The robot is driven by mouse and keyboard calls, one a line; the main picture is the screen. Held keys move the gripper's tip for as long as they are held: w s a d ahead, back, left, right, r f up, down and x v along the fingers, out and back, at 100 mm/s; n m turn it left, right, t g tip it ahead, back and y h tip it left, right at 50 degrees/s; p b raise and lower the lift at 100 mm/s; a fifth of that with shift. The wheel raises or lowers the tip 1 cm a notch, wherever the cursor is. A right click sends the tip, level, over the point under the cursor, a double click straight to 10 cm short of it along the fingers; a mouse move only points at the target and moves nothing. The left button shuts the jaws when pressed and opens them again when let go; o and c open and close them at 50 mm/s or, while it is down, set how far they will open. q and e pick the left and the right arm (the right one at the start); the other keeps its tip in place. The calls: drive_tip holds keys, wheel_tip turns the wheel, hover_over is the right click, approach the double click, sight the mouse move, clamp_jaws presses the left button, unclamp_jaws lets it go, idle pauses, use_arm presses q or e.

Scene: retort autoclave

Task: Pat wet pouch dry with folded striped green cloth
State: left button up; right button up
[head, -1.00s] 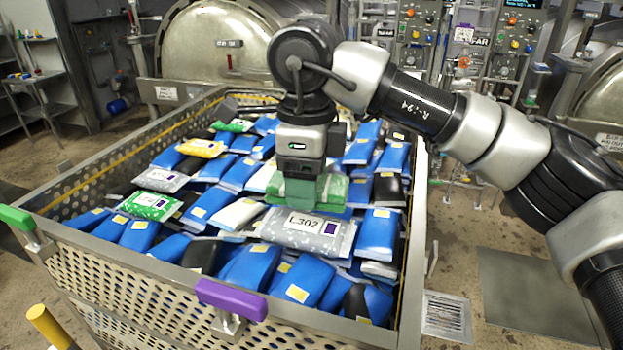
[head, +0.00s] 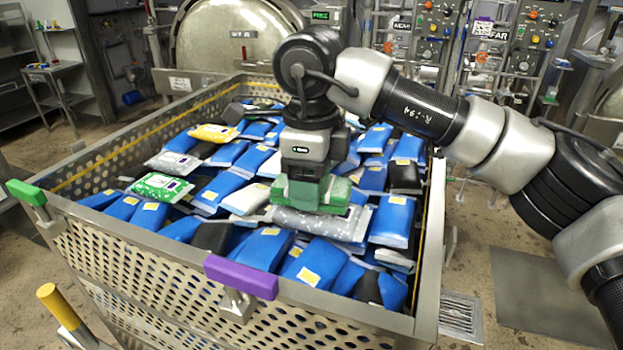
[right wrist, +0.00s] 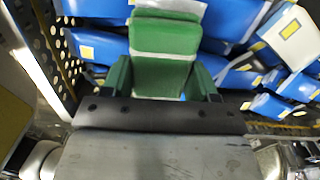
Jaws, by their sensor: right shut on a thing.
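My right gripper (head: 304,190) points down into the basket, shut on the folded green cloth (head: 338,190). In the right wrist view the cloth (right wrist: 163,55) sits between the two green fingers (right wrist: 160,78), with a pale band across it. The grey speckled pouch (head: 318,223), the one labelled L302 earlier, lies under the cloth. The cloth appears to rest on it and the gripper hides its label. I cannot tell how wet the pouch is. My left gripper is not in view.
The perforated metal basket (head: 150,262) is full of blue pouches (head: 262,250), with a yellow pouch (head: 212,133) and a green pouch (head: 160,186) at left. A purple handle (head: 241,277) is on the near rim. A round autoclave door (head: 235,50) stands behind.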

drive_tip(key=shift+f+b, duration=0.55)
drive_tip(key=shift+f, duration=0.05)
idle(1.6)
drive_tip(key=shift+r+p, duration=2.3)
drive_tip(key=shift+r, duration=1.3)
